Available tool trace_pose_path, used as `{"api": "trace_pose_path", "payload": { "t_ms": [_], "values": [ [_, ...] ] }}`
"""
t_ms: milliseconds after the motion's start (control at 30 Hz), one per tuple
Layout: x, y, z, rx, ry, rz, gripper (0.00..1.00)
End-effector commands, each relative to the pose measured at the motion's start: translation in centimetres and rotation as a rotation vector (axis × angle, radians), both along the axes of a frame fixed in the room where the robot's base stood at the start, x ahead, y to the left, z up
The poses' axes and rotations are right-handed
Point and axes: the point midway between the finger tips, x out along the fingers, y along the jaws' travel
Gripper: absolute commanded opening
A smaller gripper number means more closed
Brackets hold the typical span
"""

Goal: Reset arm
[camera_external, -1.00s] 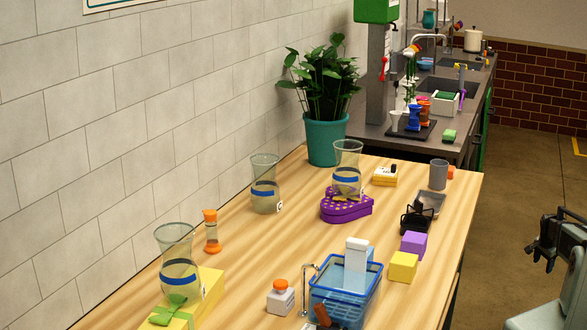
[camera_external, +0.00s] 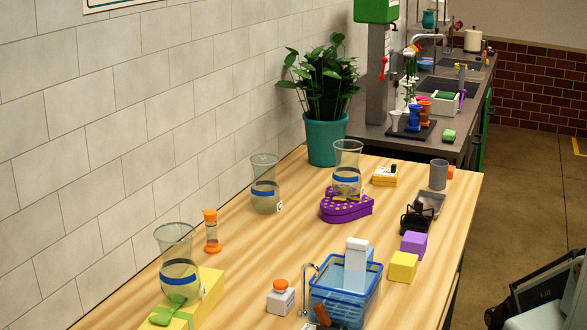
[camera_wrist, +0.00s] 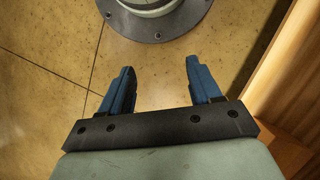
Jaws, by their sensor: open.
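My gripper (camera_wrist: 160,82) is open and empty in the wrist view, with its two blue fingers spread apart. Below it is the tan floor, with my round base plate ahead of the fingers. In the external view only a dark part of my arm shows at the lower right corner, off the table; the fingers cannot be made out there.
The wooden table (camera_external: 425,230) holds several glass vases (camera_external: 265,195), a purple heart-shaped box (camera_external: 346,206), a blue basket (camera_external: 345,302), yellow (camera_external: 403,267) and purple blocks (camera_external: 414,244), and a potted plant (camera_external: 326,140). A wooden edge (camera_wrist: 285,75) is close on the right in the wrist view.

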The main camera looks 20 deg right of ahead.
Motion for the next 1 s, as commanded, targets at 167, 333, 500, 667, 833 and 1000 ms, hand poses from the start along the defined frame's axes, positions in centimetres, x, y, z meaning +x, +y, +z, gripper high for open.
{"api": "trace_pose_path", "payload": {
  "t_ms": [167,333,500,667,833,1000],
  "values": [
    [-5.2,2.5,0.4,0.066,0.088,0.155,0.63],
    [-6.5,3.0,0.5,0.084,0.11,0.194,0.63],
    [-6.5,3.0,0.5,0.084,0.11,0.194,0.63],
    [-6.5,3.0,0.5,0.084,0.11,0.194,0.63],
    [-6.5,3.0,0.5,0.084,0.11,0.194,0.63],
    [-6.5,3.0,0.5,0.084,0.11,0.194,0.63]
  ]
}}
